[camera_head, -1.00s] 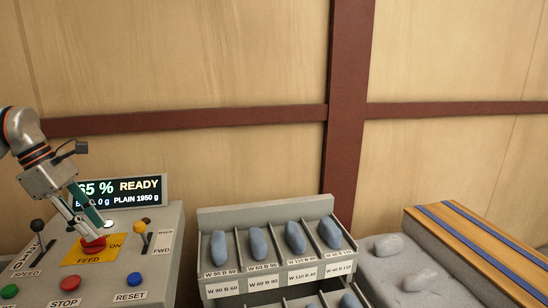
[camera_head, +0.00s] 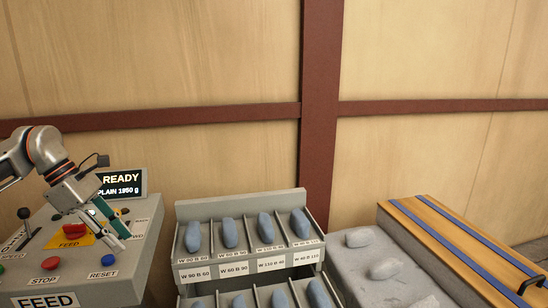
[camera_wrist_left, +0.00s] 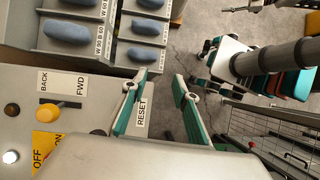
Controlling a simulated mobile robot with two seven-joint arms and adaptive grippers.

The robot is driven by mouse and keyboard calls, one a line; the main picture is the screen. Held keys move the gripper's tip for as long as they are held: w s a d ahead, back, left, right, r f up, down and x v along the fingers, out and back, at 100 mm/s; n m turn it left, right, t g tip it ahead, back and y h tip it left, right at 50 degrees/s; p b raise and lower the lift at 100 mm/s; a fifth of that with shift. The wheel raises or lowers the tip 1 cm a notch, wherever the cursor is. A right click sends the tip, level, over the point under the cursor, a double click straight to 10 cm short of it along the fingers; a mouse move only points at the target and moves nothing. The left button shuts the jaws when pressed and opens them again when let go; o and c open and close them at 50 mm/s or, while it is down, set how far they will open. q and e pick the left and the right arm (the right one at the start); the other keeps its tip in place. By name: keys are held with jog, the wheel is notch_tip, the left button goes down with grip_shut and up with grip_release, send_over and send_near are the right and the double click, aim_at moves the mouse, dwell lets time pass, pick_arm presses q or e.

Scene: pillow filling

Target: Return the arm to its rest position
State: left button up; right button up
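My left gripper (camera_head: 121,232) is over the right part of the grey control console (camera_head: 118,266), its fingers slanting down to the right. In the left wrist view its two green-and-grey fingers (camera_wrist_left: 160,92) are apart with nothing between them. The RESET label (camera_wrist_left: 142,115) shows beyond them on the console. The red feed button (camera_head: 75,230) on its yellow plate is left of the gripper, apart from it. A small part of what looks like my right gripper (camera_wrist_left: 243,6) is cut off at the wrist view's top edge; its fingers are unclear.
The display (camera_head: 124,183) behind the gripper reads READY and is partly covered. A lever with an orange knob (camera_wrist_left: 13,109) stands on the console. A rack (camera_head: 185,217) of blue-grey pillows is to the right, then a grey surface with pale lumps and a wooden board (camera_head: 450,240) with blue straps.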

pick_arm(q)
jog(key=s+d+f+n+t+h, duration=0.1)
jog(key=s+d+f+n+h, duration=0.2)
jog(key=d, duration=0.8)
jog(key=s+d+f+n+t+h, duration=0.1)
jog(key=d+f+n+h, duration=0.25)
jog(key=d+h, duration=0.45)
jog(key=s+d+f+n+t+h, duration=0.1)
jog(key=d+f+n+h, duration=0.3)
jog(key=d, duration=0.9)
jog(key=s+a+f+n+t+y, duration=0.2)
jog(key=a+f+n+t+y, duration=0.55)
jog(key=n, duration=0.65)
jog(key=s+a+f+n+t+y, duration=0.25)
jog(key=f+n+t+y, duration=0.3)
jog(key=f+n, duration=0.65)
jog(key=s+a+f+n+g+y, duration=0.2)
jog(key=s+a+f+n+g, duration=0.1)
jog(key=s+f, duration=0.4)
jog(key=s+a+f+n+g+y, duration=0.3)
jog(key=s+f+n, duration=0.3)
jog(key=s+n, duration=0.2)
jog(key=shift+s+a+f+y, duration=0.2)
jog(key=shift+a+f+y, duration=0.15)
jog(key=shift+a, duration=0.55)
